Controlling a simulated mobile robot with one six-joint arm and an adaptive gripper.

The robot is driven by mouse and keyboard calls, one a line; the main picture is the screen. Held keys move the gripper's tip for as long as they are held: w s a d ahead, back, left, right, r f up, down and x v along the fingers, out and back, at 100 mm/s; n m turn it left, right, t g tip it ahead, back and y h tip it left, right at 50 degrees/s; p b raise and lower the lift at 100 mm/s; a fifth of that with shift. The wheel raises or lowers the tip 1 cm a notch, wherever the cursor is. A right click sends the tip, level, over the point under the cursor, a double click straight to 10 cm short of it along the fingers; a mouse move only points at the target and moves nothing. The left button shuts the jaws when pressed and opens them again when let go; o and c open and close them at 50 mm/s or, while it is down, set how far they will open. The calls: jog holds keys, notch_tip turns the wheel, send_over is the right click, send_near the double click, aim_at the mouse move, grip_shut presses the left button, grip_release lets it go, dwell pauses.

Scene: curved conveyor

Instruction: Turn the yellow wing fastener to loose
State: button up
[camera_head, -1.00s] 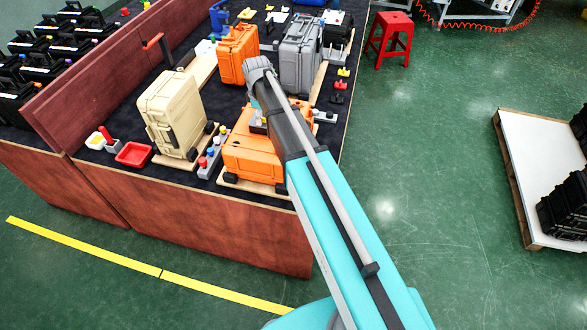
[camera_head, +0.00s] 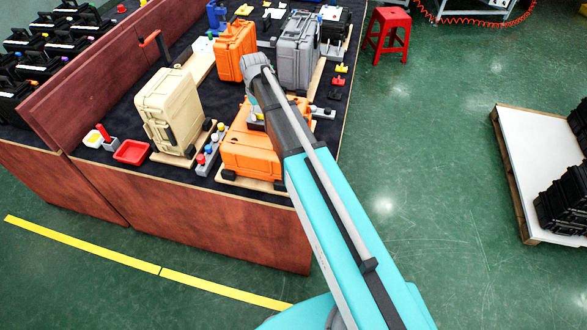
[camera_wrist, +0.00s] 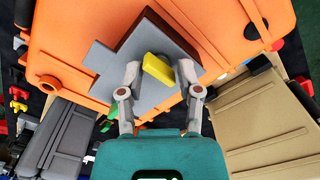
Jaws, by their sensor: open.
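The yellow wing fastener (camera_wrist: 158,69) shows in the wrist view. It sits on a grey plate (camera_wrist: 112,78) on the orange case (camera_wrist: 75,45). My gripper (camera_wrist: 158,78) is open, with one finger on each side of the fastener. I cannot tell whether the fingers touch it. In the head view the orange case (camera_head: 250,152) lies at the table's front edge, and my arm reaches over it. The gripper and the fastener are mostly hidden there.
A tan case (camera_head: 172,112) stands left of the orange case, with a red tray (camera_head: 132,151) beside it. A grey case (camera_head: 299,50) and another orange case (camera_head: 235,52) stand behind. Small colored knobs (camera_head: 208,155) stand between the tan and near orange cases.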

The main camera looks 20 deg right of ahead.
jog(key=m, duration=0.8)
jog(key=shift+m, duration=0.4)
notch_tip(320, 180, up, 14)
jog(key=p, duration=1.4)
jog(key=s+d+f+n+b, duration=0.2)
jog(key=s+f+n+b, duration=0.1)
jog(key=s+f+b, duration=0.6)
jog(key=s+d+f+n+b, duration=0.3)
jog(key=s+f+b, duration=0.5)
jog(key=s, duration=0.6)
jog(key=shift+s+f+b, duration=0.15)
jog(key=shift+f+b, duration=0.25)
jog(key=shift+b, duration=0.05)
jog(key=shift+d, duration=0.1)
jog(key=w+a+r+n+p, duration=0.2)
jog(key=w+r+p, duration=0.6)
jog(key=w, duration=0.3)
jog(key=w+a+r+n+p, duration=0.2)
jog(key=w+a+r+p, duration=0.1)
jog(key=w+r+p, duration=0.6)
jog(key=w, duration=0.3)
jog(key=shift+w+r+n+p, duration=0.15)
jog(key=shift+r+n+p, duration=0.15)
jog(key=shift+n+p, duration=0.1)
jog(key=shift+f, duration=0.15)
